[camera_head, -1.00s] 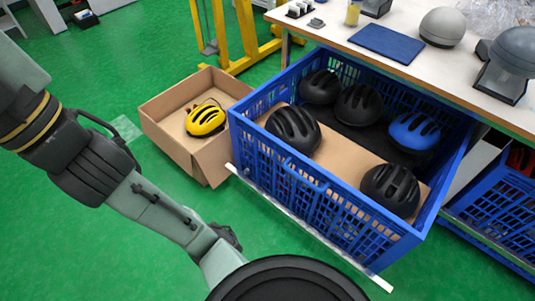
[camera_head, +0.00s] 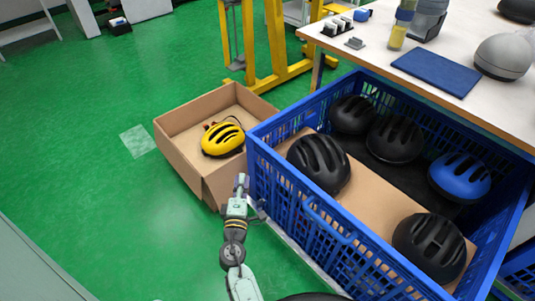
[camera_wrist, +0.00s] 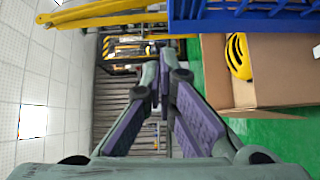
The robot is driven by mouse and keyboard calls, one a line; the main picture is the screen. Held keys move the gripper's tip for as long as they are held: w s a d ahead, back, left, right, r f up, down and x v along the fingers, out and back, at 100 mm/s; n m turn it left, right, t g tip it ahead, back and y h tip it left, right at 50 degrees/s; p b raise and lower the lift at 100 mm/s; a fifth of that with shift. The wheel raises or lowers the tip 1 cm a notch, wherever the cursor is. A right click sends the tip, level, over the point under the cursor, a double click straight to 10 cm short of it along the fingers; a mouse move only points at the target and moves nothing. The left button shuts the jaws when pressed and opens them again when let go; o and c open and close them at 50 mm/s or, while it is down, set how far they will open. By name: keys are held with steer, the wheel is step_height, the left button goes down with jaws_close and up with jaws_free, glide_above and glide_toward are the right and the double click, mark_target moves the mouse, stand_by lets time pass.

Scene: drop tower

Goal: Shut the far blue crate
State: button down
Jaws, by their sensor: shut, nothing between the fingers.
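The blue crate (camera_head: 275,185) stands pulled out from under the table, its open top showing several black helmets and one blue helmet (camera_head: 459,178). Its front wall has a handle bar (camera_head: 328,222) near the top. It also shows at the upper right of the wrist view (camera_wrist: 250,22). My gripper (camera_head: 241,183) is shut and empty, just outside the crate's front wall near its left corner, beside the cardboard box. I cannot tell whether it touches the crate. In the wrist view, my fingers (camera_wrist: 158,72) have nothing between them.
A cardboard box (camera_head: 180,155) with a yellow helmet (camera_head: 223,138) stands left of the crate, close to my gripper. A second blue crate (camera_head: 520,272) shows at the right edge. The table (camera_head: 440,97) is above and behind. A yellow frame (camera_head: 275,50) stands behind; green floor is clear at left.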

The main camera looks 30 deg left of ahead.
steer(key=f, duration=0.2)
steer(key=p, duration=0.3)
glide_toward(259, 145)
steer(key=w+a, duration=0.3)
steer(key=shift+w+d+r+n, duration=0.1)
steer(key=shift+w+d+n, duration=0.2)
steer(key=shift+w, duration=0.35)
